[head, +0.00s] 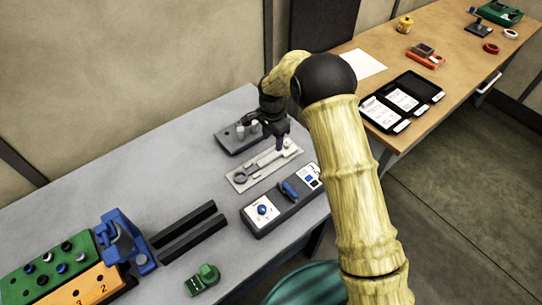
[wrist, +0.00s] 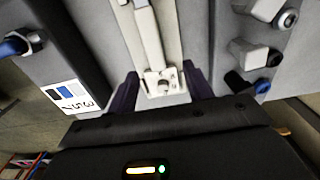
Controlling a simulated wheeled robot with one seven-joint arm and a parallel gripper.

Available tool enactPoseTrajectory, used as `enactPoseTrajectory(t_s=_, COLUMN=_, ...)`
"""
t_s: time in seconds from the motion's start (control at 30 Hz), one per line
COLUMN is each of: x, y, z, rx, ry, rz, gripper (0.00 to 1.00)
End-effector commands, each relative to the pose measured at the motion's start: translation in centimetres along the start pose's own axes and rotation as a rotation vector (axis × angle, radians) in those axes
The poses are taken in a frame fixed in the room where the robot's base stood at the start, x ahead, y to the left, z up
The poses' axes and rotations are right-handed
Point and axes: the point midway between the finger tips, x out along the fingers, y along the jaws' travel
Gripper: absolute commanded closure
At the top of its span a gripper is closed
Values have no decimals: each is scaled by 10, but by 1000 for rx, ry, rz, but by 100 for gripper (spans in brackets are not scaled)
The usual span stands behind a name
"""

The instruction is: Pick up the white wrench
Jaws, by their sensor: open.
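The white wrench (head: 266,160) lies on a pale, flat board (head: 237,185) on the grey table, with a darker ring shape around its left end. In the wrist view, the wrench's long white shaft (wrist: 149,38) runs from the top edge down to a white block with a small knob (wrist: 163,82). My gripper (head: 281,142) points down over the board's far right end. In the wrist view, its dark fingers (wrist: 163,91) are apart, one on each side of the knobbed block. Nothing is held. Whether the fingers touch the block cannot be told.
A grey panel with a blue knob and blue lever (head: 282,199) lies in front of the board. A dark fixture with pegs (head: 232,139) stands behind it. Black bars (head: 184,232), a green clamp (head: 203,280) and a blue vise (head: 127,245) are at left. A wooden bench (head: 447,75) is at right.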

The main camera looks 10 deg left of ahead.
Motion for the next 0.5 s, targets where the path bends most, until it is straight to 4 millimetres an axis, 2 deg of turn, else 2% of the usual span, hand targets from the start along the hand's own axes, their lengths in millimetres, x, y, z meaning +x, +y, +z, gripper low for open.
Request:
enactPoseTrajectory(t_s=0.13, x=13, y=0, z=0, rx=1, ry=-1, rz=1, gripper=49)
enactPoseTrajectory(t_s=0.5, x=16, y=1, z=1, rx=1, ry=-1, rz=1, gripper=49)
